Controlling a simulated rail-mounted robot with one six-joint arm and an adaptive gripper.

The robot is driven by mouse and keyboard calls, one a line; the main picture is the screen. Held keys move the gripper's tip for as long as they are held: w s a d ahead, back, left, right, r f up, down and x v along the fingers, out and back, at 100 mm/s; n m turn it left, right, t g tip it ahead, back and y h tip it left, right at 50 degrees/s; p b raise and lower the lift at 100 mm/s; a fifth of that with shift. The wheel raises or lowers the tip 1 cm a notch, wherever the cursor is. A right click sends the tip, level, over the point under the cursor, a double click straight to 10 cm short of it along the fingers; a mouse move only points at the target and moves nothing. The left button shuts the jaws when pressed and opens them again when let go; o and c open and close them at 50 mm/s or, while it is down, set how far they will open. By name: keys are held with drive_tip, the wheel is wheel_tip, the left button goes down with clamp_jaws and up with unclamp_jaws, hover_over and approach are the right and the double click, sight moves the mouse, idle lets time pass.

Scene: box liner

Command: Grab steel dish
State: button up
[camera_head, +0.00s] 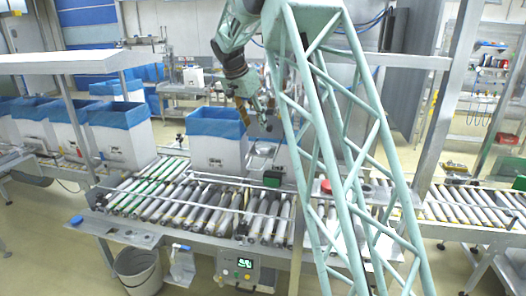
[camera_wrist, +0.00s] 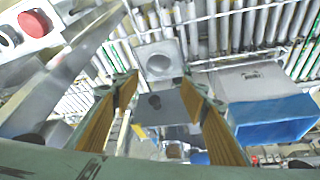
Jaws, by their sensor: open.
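A small square metal piece with a round hollow, which looks like the steel dish (camera_wrist: 158,58), lies beyond my fingertips in the wrist view. In the head view, the grey metal dish (camera_head: 262,149) is just right of a blue-lined white box, at the back of the roller conveyor. My gripper (camera_head: 256,112) is above the dish, partly behind my green lattice frame. In the wrist view, my gripper (camera_wrist: 160,92) has its two brown-padded fingers spread with nothing between them.
The blue-lined white box (camera_head: 216,152) stands close left of the dish; it also shows at the right in the wrist view (camera_wrist: 262,100). The roller conveyor (camera_head: 200,208) lies in front. A red round button (camera_head: 326,186) is to the right. More lined boxes (camera_head: 120,135) stand at left.

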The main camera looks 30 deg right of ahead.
approach(262, 145)
drive_tip(key=shift+s+d+f+p, duration=0.1)
drive_tip(key=shift+s+f+p, duration=0.1)
drive_tip(key=shift+s+f, duration=0.4)
drive_tip(key=shift+s+f+p, duration=0.15)
drive_tip(key=shift+s+f, duration=0.2)
drive_tip(key=shift+f, duration=0.4)
drive_tip(key=shift+p+x, duration=0.5)
drive_tip(key=shift+x, duration=2.1)
drive_tip(key=shift+s, duration=0.1)
drive_tip(key=c, duration=0.4)
drive_tip(key=shift+r, duration=0.1)
drive_tip(key=shift+c, duration=0.2)
